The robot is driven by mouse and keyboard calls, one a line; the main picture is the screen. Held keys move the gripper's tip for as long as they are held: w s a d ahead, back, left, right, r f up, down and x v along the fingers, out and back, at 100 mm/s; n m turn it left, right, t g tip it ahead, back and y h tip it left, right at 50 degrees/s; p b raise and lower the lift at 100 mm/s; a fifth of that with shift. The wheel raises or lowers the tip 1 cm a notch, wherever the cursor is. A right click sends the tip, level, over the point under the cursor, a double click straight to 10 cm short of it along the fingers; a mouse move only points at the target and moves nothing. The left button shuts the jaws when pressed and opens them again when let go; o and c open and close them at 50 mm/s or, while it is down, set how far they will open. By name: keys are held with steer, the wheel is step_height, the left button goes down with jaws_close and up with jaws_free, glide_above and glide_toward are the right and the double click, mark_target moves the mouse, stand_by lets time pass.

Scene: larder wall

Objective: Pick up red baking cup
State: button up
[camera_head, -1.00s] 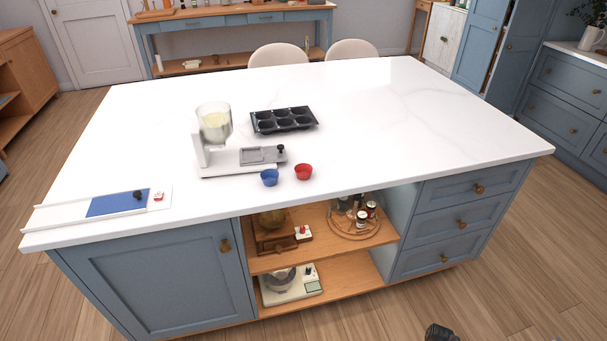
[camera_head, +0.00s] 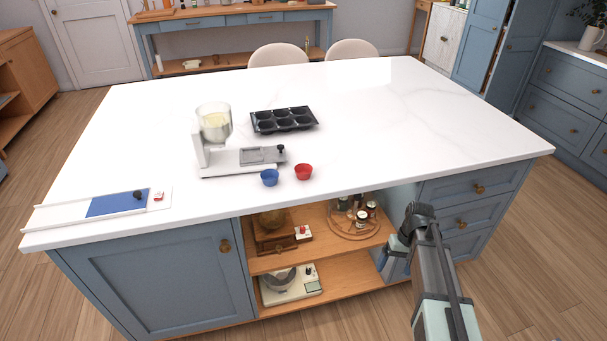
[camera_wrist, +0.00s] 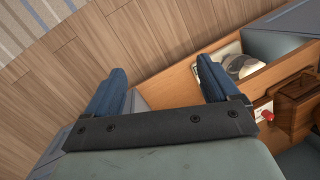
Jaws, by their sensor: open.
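The red baking cup (camera_head: 303,172) stands upright on the white countertop near its front edge, just right of a blue baking cup (camera_head: 269,177). My gripper (camera_head: 392,272) is in front of the island, below countertop level, to the right of and lower than the red cup. In the wrist view my gripper (camera_wrist: 164,84) has its two blue fingers wide apart with nothing between them. The wrist view looks down past the shelves to the floor, and the red cup is not in it.
A white dispenser machine (camera_head: 212,145) stands behind the cups, with a dark muffin tin (camera_head: 284,120) behind to the right. A white slicer board (camera_head: 100,206) lies at the left. Open shelves (camera_head: 340,279) hold a scale and jars. The counter's right side is clear.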

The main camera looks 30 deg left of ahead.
steer(key=w+a+r+n, duration=0.1)
steer(key=w+a+r, duration=0.1)
steer(key=a+r, duration=0.4)
steer(key=w+a+r+n, duration=0.1)
steer(key=w+a+r, duration=0.25)
steer(key=r, duration=0.55)
step_height(320, 180, up, 22)
steer(key=t, duration=0.3)
glide_above(303, 168)
steer(key=s+d, duration=0.1)
steer(key=s, duration=0.1)
steer(key=shift+h, duration=0.4)
steer(key=f, duration=1.3)
steer(key=shift+w, duration=0.25)
steer(key=shift+c, duration=0.4)
steer(key=c, duration=1)
